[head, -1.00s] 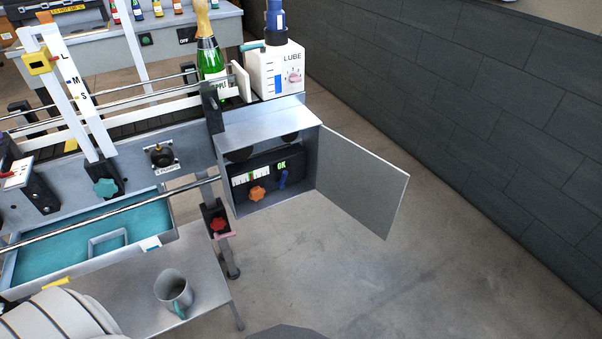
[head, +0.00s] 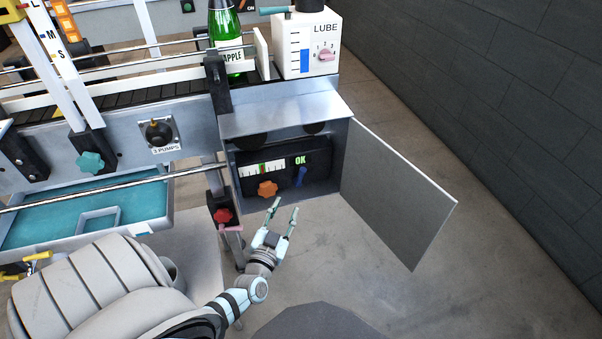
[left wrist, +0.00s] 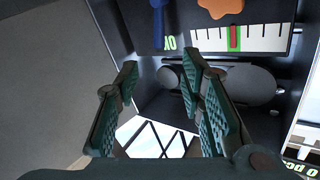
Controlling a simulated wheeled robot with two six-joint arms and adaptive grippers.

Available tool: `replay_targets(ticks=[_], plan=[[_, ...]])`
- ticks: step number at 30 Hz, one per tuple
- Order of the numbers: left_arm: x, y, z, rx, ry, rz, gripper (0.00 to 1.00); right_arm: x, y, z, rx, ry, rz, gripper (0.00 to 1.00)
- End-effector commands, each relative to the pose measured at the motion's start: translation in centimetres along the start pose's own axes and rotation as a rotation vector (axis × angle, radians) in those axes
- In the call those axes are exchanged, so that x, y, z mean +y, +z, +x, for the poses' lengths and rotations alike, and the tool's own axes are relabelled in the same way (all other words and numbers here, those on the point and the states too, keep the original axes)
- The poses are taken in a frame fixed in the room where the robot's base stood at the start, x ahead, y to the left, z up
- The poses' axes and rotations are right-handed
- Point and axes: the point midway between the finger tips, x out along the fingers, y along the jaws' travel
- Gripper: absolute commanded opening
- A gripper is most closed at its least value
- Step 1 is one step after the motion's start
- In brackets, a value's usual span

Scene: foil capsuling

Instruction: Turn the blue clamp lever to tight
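The blue clamp lever (head: 301,176) is on the dark panel (head: 320,160) inside the open metal box. It stands nearly upright, to the right of the orange knob (head: 268,188) and below the green OK display (head: 300,160). The left wrist view shows the scene upside down, with the blue lever (left wrist: 158,22) at the top. My left gripper (head: 284,207) is open and empty, in front of and below the lever, apart from it. Its two fingers (left wrist: 160,78) are spread in the left wrist view. My right gripper is not in view.
The box door (head: 398,195) stands open at the right. A red knob (head: 223,215) and a pink handle (head: 230,229) are on the post left of my gripper. A steel rail (head: 100,192) runs to the box. Open floor lies below the door.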

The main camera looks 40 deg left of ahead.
Motion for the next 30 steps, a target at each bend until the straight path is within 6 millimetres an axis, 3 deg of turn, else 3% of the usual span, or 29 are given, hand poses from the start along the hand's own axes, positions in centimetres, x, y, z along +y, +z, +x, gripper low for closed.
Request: replay_targets(ticks=[4,10,15,21,27,30], plan=[[0.1,0.0,3.0,0.003,0.001,-0.001,0.36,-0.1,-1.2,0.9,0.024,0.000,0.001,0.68],[0.3,0.3,9.1,0.001,0.003,0.000,0.36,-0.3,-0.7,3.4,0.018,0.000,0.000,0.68],[0.4,0.3,12.5,-0.003,0.005,0.000,0.36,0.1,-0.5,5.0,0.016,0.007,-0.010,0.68],[0.3,0.0,13.7,-0.005,0.006,0.000,0.36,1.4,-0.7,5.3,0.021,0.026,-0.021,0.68],[0.3,-0.1,13.7,-0.005,0.007,0.000,0.36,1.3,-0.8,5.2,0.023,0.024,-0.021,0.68],[0.3,-0.1,13.7,-0.005,0.007,0.000,0.20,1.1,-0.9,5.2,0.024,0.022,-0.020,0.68]])
